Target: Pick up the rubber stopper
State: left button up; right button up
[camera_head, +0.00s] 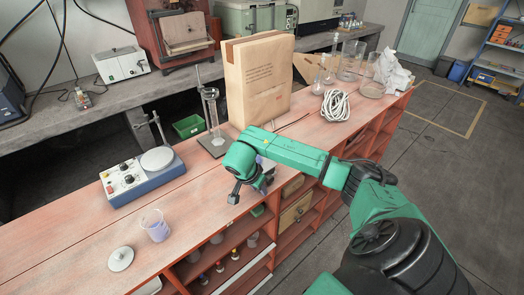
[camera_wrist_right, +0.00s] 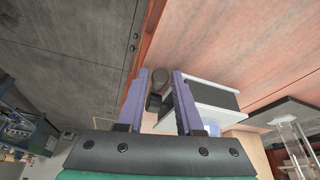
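My right gripper (camera_head: 262,178) is low over the front edge of the bench in the head view, partly hidden by its green arm. In the right wrist view its two purple fingers (camera_wrist_right: 159,84) stand apart. A dark grey, rounded thing (camera_wrist_right: 159,77), which looks like the rubber stopper, shows between the fingertips, with narrow gaps beside it. I cannot tell its depth relative to the fingers. I cannot make out the stopper for certain in the head view, where the arm covers that spot. My left gripper is not in view.
A white block with a black face (camera_wrist_right: 213,94) is close beside the right finger. On the bench are a beaker (camera_head: 156,226), a white lid (camera_head: 121,258), a stirrer (camera_head: 138,178), a glass cylinder (camera_head: 211,112), a paper bag (camera_head: 260,82) and coiled rope (camera_head: 335,105). Bench front left is fairly clear.

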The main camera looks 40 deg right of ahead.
grip_shut()
notch_tip(320, 180, up, 23)
jog(key=p, duration=0.4)
jog(key=shift+p, duration=0.3)
